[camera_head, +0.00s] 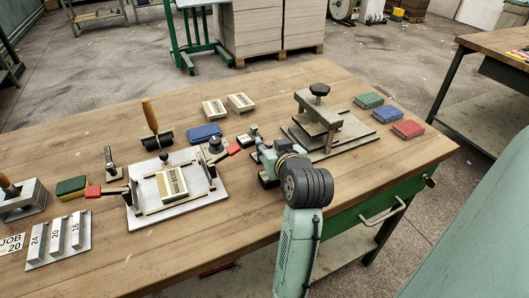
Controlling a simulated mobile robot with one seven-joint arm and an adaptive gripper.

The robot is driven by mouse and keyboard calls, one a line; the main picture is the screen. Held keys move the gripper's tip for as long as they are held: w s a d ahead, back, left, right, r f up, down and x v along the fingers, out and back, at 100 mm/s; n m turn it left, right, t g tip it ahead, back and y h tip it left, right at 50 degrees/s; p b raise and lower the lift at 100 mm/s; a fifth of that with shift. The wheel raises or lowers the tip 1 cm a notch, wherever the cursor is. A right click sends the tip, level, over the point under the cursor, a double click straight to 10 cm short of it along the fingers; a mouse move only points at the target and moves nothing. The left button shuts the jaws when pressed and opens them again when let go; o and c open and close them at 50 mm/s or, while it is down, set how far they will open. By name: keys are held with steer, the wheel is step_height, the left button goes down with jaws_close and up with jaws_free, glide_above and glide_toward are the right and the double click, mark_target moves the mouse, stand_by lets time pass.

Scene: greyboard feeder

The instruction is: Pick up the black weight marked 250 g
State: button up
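My gripper (263,158) is low over the middle of the wooden table, left of the grey press. My own wrist and forearm hide much of it, so I cannot see whether its fingers are open or shut. A small dark knobbed piece (253,131) shows just beyond the gripper's tip; it may be a weight, but no marking can be read. I cannot make out a 250 g mark on anything, so I cannot tell which piece is the black weight.
A clamp board (150,218) with red-handled levers lies left of my gripper. A blue case (204,132) and a black roller (157,141) are behind it. The grey press (345,132) stands right. Green, blue and red books (408,129) lie near the right edge.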

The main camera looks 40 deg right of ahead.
jaws_close()
steer(key=shift+r, duration=0.15)
stand_by(0.5)
